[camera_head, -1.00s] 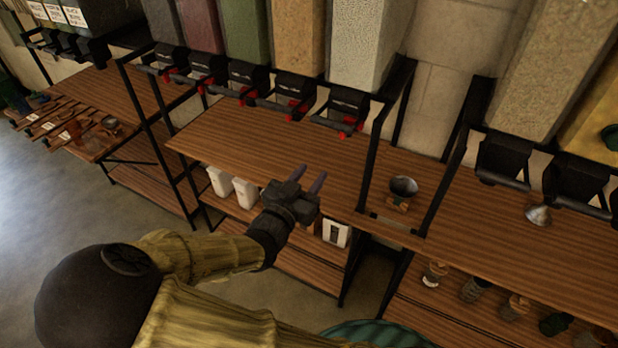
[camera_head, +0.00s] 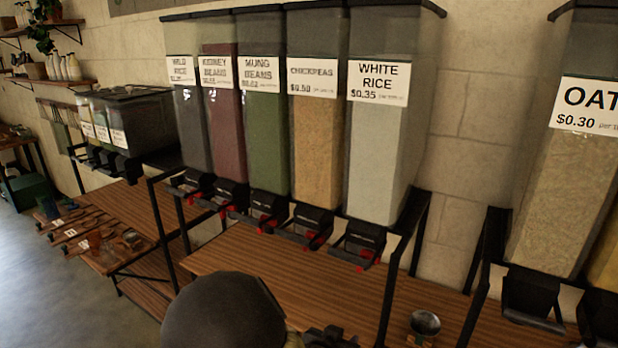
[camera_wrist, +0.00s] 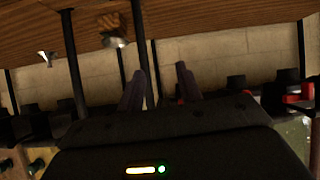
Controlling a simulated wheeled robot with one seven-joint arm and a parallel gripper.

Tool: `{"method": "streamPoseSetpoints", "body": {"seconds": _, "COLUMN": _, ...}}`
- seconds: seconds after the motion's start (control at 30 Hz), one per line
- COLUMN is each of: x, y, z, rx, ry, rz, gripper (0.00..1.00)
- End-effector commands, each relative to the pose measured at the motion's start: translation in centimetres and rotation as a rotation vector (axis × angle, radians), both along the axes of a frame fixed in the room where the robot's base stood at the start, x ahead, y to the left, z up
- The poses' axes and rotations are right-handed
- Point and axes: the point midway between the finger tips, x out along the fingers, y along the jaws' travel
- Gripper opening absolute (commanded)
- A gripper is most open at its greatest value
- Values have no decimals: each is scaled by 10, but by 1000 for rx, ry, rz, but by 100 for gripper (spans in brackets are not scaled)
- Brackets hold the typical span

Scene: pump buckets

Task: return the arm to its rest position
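My arm (camera_head: 225,312) shows at the bottom edge of the head view as a dark rounded joint. A small dark part of the arm's end shows right of it, cut off by the frame edge. In the wrist view my gripper (camera_wrist: 160,68) has its two purple-grey fingers apart, with nothing held between them. The wrist view is upside down, with the wooden table at the top and the dispensers at the bottom. The fingers appear clear of the table and dispensers.
A wooden table (camera_head: 270,290) stands ahead, with dispensers such as white rice (camera_head: 375,150) and chickpeas (camera_head: 318,140) above it. Open floor (camera_head: 70,295) lies at left.

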Motion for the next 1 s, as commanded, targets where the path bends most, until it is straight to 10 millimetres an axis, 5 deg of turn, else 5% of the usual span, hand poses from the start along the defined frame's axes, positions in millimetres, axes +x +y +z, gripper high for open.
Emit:
{"method": "streamPoseSetpoints", "body": {"seconds": 0.37, "x": -32, "y": -14, "z": -17, "rx": 254, "ry": 357, "rz": 135, "gripper": 35}}
{"method": "streamPoseSetpoints", "body": {"seconds": 0.67, "x": -70, "y": -29, "z": 7, "rx": 339, "ry": 540, "rz": 290, "gripper": 35}}
{"method": "streamPoseSetpoints", "body": {"seconds": 1.0, "x": -122, "y": -69, "z": 42, "rx": 269, "ry": 698, "rz": 423, "gripper": 35}}
